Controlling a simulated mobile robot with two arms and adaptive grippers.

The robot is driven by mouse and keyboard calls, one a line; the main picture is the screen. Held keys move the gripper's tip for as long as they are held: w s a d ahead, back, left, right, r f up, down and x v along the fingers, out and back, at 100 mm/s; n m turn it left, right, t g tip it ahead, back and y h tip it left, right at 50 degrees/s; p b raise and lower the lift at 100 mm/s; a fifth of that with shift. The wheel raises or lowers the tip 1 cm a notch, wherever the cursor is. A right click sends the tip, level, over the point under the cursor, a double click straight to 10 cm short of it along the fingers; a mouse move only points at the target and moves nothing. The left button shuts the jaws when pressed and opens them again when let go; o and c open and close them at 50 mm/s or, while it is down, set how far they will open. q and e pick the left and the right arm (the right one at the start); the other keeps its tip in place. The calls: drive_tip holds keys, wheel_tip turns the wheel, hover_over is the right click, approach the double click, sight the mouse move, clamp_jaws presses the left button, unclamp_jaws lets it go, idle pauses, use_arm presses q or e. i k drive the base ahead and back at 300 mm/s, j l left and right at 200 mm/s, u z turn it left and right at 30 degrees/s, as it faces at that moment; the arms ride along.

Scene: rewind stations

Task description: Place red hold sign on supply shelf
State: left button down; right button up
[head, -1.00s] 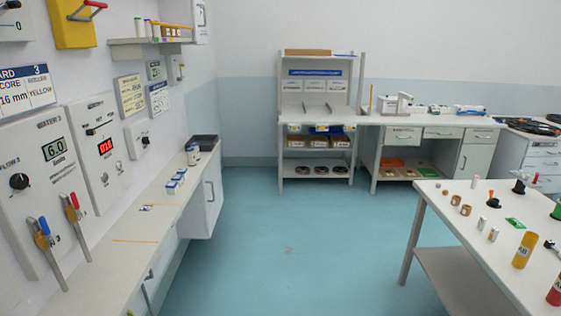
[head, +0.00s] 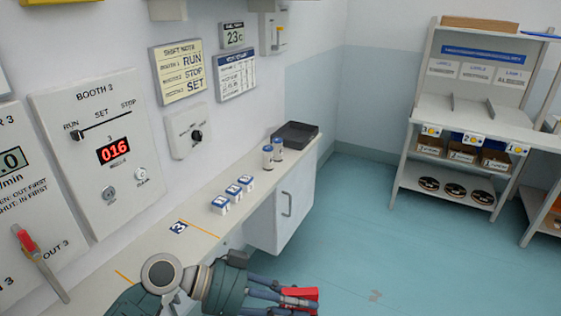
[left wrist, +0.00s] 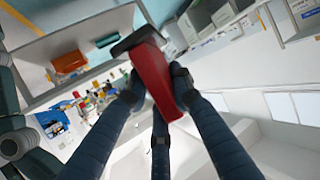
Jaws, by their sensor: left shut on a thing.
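The red hold sign (head: 302,294) shows at the bottom of the head view, partly hidden by my fingers. My left gripper (head: 290,303) is shut on it and holds it out over the floor. In the left wrist view the sign (left wrist: 154,82) is a red wedge shape with a dark bar across its far end, clasped between the fingers. Its face cannot be read. A grey-white shelf unit (head: 408,168) stands at the back right, apart from the gripper. Its upper boards have open room between small dividers. My right gripper is not in view.
A narrow wall counter (head: 150,246) runs along the left, with small blue-topped boxes (head: 233,191), two jars (head: 272,156) and a black tray (head: 295,134). Brown bins (head: 463,155) and dark reels (head: 455,190) fill the unit's lower boards. The blue floor between is clear.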

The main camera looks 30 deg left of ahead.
sight(258, 178)
drive_tip(key=i+l+u, duration=0.1)
drive_tip(key=i+u, duration=0.3)
drive_tip(key=i+l+u, duration=0.4)
drive_tip(key=i, duration=0.2)
drive_tip(key=i+l+u, duration=1.1)
drive_tip(key=l+u, duration=0.15)
drive_tip(key=l, duration=0.2)
